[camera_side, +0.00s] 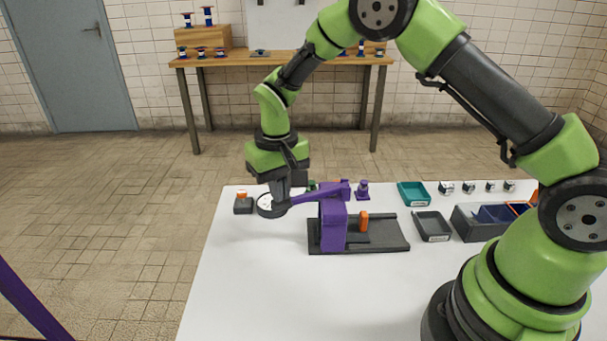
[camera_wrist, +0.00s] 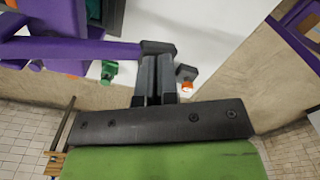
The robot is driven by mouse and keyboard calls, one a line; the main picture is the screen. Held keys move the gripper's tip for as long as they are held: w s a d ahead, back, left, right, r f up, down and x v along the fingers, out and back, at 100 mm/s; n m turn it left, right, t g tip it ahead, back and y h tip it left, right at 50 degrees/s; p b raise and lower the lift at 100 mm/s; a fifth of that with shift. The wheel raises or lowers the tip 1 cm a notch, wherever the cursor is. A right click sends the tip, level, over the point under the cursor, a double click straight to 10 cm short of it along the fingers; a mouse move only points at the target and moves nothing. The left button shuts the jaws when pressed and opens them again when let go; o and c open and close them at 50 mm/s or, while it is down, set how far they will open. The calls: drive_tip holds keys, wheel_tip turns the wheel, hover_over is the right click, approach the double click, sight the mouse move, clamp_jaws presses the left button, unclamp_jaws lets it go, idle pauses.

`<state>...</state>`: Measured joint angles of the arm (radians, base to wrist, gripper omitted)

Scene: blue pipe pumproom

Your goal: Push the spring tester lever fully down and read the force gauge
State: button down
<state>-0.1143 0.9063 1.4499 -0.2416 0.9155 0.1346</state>
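The spring tester has a purple post (camera_side: 333,225) on a dark base plate (camera_side: 385,240), with an orange part (camera_side: 364,221) beside the post. Its purple lever (camera_side: 312,196) slopes down to the left and ends in a dark tip. The lever also shows in the wrist view (camera_wrist: 70,48), its dark tip (camera_wrist: 158,47) at my fingertips.
A dark block with an orange top (camera_side: 243,204) stands left of the dial. A purple spool (camera_side: 362,190) stands behind the tester. A teal tray (camera_side: 413,194), a grey tray (camera_side: 432,226) and a dark bin (camera_side: 470,225) are to the right. The white table's front left is clear.

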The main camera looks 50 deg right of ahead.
wheel_tip(320, 180, up, 12)
idle(1.1)
drive_tip(key=s+d+r+t+y, duration=0.1)
drive_tip(key=s+r+t, duration=0.2)
drive_tip(key=s+r, duration=0.7)
drive_tip(key=s+m+t+y, duration=0.1)
drive_tip(key=s+t, duration=0.3)
drive_tip(key=s, duration=0.9)
drive_tip(key=shift+s+d+f, duration=0.15)
drive_tip(key=shift+d+f, duration=0.15)
drive_tip(key=shift+f, duration=0.05)
idle(0.9)
